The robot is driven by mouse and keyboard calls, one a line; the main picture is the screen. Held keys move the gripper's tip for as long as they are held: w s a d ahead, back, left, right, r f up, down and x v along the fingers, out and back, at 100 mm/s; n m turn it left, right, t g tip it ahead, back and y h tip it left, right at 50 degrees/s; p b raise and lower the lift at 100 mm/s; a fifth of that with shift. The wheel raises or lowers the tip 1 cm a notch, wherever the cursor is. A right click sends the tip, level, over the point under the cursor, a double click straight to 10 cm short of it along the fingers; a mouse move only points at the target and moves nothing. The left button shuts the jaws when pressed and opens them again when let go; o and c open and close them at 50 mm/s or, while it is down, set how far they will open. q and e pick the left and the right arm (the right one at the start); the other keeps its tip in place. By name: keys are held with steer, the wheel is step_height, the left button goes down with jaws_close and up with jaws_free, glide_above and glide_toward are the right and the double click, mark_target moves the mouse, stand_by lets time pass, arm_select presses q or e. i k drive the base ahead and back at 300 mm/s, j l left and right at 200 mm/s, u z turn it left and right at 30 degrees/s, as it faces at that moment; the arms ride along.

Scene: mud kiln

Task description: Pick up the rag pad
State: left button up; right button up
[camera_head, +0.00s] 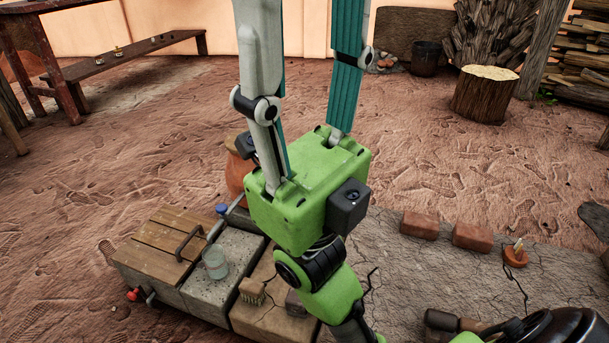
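A large green gripper (303,20), which I take as my right one, fills the middle of the view. Its arm rises from the bottom, leaning from the lower right. Its two long fingers point up and stand wide apart with nothing between them; their tips are cut off by the top edge. I cannot surely make out the rag pad. A small dull grey-brown block (296,303) on the low bench, partly hidden by my arm, may be it. It lies below the gripper body in the picture. My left gripper is not in view.
The low bench holds a wooden box (165,240), a glass (215,262) and a brush (252,291). A clay pot (236,168) is partly hidden behind the gripper. Bricks (420,225) and a candle holder (515,255) lie at right. A stump (485,95) stands behind.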

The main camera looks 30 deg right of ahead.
mark_target(294, 306)
steer(key=z, duration=0.85)
